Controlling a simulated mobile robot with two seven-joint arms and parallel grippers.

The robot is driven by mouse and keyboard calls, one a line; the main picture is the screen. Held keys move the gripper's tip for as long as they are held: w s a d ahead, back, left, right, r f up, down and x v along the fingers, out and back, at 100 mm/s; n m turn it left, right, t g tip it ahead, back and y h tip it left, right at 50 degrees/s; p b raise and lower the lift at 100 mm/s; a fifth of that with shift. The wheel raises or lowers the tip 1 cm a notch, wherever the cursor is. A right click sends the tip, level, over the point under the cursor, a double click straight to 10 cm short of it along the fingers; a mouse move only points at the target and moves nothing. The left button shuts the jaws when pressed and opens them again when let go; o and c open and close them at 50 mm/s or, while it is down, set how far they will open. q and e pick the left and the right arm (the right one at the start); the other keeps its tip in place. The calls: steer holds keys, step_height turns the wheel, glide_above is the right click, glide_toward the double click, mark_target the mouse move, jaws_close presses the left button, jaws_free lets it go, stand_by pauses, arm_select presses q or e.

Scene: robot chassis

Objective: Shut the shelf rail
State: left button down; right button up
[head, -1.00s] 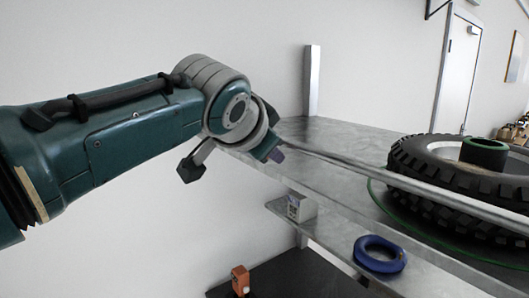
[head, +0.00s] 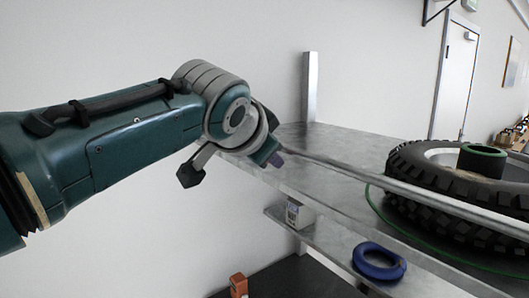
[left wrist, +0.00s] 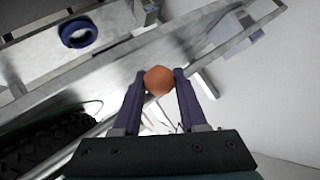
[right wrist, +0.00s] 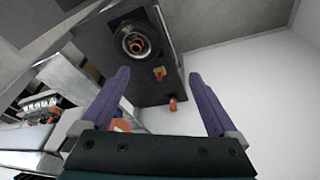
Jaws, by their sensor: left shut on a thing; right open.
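The shelf rail (head: 400,187) is a thin grey bar running along the front of the metal shelf, passing in front of a black tyre. It slants from my left gripper down to the right edge of the head view. My left gripper (head: 272,155) is at the rail's left end. In the left wrist view, its purple fingers are shut on an orange faceted knob (left wrist: 158,80) beside the rail (left wrist: 85,140); how the knob joins the rail is unclear. My right gripper (right wrist: 165,100) is open and empty, seen only in the right wrist view.
The top shelf (head: 330,140) bears the tyre (head: 405,165). An orange object (head: 238,285) is lower still. An upright post (head: 309,85) stands at the back corner.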

arm_select(q)
steer(key=shift+d+r, duration=0.15)
steer(key=shift+d, duration=0.05)
stand_by(0.5)
steer(key=c, duration=0.8)
jaws_free()
steer(key=o, duration=0.3)
steer(key=shift+a, duration=0.1)
steer(key=shift+o, duration=0.2)
steer(key=shift+s+a+r, duration=0.1)
steer(key=shift+s+a, duration=0.05)
steer(key=shift+s, duration=0.25)
steer(key=b+v, duration=0.2)
steer(key=v, duration=0.7)
steer(key=shift+b, duration=0.4)
arm_select(e)
steer(key=shift+f, duration=1.4)
steer(key=shift+c, duration=0.3)
